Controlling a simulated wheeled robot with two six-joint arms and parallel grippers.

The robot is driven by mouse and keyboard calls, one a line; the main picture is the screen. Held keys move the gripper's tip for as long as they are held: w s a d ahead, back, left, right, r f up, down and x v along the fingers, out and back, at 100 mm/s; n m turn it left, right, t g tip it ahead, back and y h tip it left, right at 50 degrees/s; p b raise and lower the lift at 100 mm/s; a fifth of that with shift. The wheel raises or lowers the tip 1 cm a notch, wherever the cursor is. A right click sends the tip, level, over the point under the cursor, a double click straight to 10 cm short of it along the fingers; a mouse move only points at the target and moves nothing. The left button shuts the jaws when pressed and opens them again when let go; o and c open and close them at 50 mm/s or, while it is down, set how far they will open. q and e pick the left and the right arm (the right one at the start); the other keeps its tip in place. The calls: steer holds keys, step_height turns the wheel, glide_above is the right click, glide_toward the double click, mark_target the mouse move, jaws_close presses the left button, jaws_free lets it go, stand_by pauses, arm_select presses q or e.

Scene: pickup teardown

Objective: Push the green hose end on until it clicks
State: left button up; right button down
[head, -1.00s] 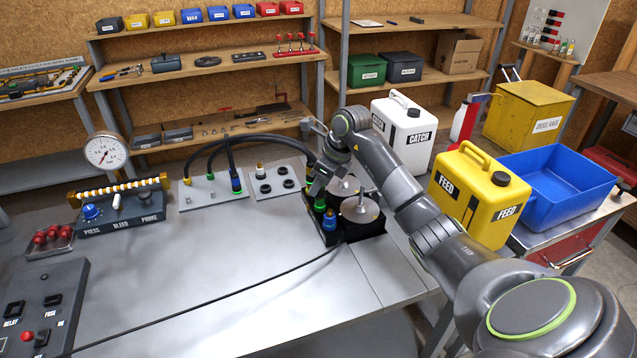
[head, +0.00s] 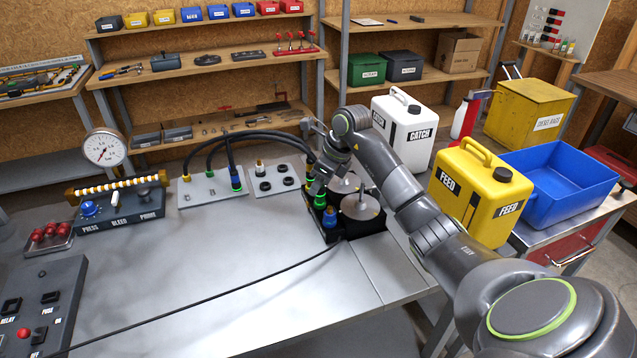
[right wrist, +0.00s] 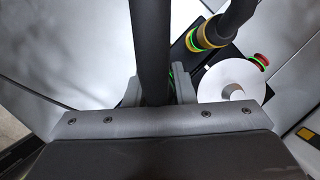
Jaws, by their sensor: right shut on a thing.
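My right gripper (head: 318,190) is over the left side of the black block (head: 365,229), reaching down. In the right wrist view its two fingers (right wrist: 157,92) are shut on a black hose (right wrist: 152,40). A bit of the hose end's green ring (right wrist: 172,77) shows between them. Green also shows below the gripper in the head view (head: 320,200). The fingers and palm hide the lower part of the hose end, so I cannot tell whether it is fully seated. My left gripper is not in view.
Another hose end with yellow and green bands (right wrist: 208,35) is beside the held hose. A silver round cap (head: 360,206) is on the block. Black hoses arch left to a metal plate (head: 205,190). The white catch can (head: 405,130) stands behind my arm.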

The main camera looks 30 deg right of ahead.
stand_by(0.3)
steer(key=c, duration=1.1)
jaws_free()
steer(key=shift+c, duration=0.2)
steer(key=b+v, duration=0.2)
steer(key=v, duration=1.5)
steer(key=shift+r, duration=0.2)
steer(key=shift+s+f, duration=0.1)
steer(key=shift+s, duration=0.05)
